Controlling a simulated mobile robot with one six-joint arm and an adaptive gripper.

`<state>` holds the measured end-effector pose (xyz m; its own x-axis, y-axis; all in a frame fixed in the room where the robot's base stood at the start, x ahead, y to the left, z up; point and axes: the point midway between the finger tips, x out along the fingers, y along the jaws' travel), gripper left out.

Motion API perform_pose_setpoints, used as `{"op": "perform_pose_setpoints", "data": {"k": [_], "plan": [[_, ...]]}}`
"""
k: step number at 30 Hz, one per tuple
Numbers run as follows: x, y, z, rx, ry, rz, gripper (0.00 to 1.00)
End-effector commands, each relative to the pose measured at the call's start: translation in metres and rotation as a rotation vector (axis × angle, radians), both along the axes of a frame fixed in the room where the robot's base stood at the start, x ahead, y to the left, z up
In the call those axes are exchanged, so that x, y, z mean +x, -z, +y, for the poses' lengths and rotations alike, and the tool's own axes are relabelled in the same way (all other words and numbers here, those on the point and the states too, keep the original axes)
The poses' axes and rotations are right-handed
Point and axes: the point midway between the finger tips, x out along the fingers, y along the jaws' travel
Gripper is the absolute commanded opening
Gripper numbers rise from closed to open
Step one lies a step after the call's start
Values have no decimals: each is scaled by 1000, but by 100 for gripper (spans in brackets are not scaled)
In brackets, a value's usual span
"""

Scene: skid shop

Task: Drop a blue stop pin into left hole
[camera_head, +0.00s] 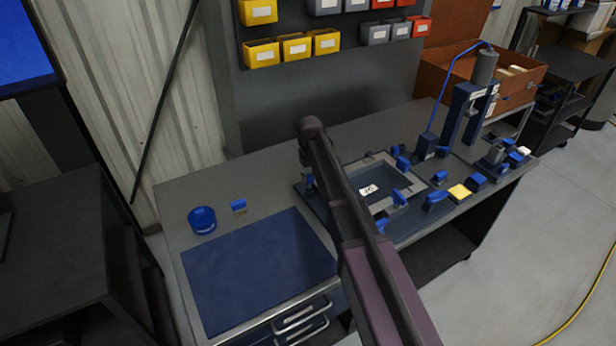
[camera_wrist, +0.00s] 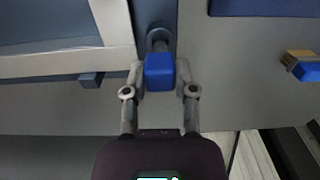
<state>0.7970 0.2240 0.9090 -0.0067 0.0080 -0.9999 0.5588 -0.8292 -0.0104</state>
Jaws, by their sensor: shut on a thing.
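In the wrist view my gripper (camera_wrist: 160,90) is shut on a blue stop pin (camera_wrist: 160,72), one finger on each side of its square blue head. Just beyond the head is a dark round ring (camera_wrist: 158,36) at the edge of the blue fixture plate, with a grey part showing in it. I cannot tell whether the pin is in the ring or above it. In the head view the fixture's pale frame (camera_head: 408,184) lies on the bench, and my arm covers its left side, so the gripper and held pin do not show clearly there.
A small blue-topped block (camera_head: 239,206) stands left of the fixture and shows in the wrist view (camera_wrist: 303,68). Near it are a round blue container (camera_head: 202,220) and a blue mat (camera_head: 258,270). Several blue clamps and a tall press (camera_head: 462,115) crowd the right.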

Motion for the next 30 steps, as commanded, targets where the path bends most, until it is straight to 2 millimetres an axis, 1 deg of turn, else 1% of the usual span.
{"op": "perform_pose_setpoints", "data": {"k": [14,30], "plan": [[0,1,0,0,0,0,0],[0,10,1,0,-1,0,0]]}}
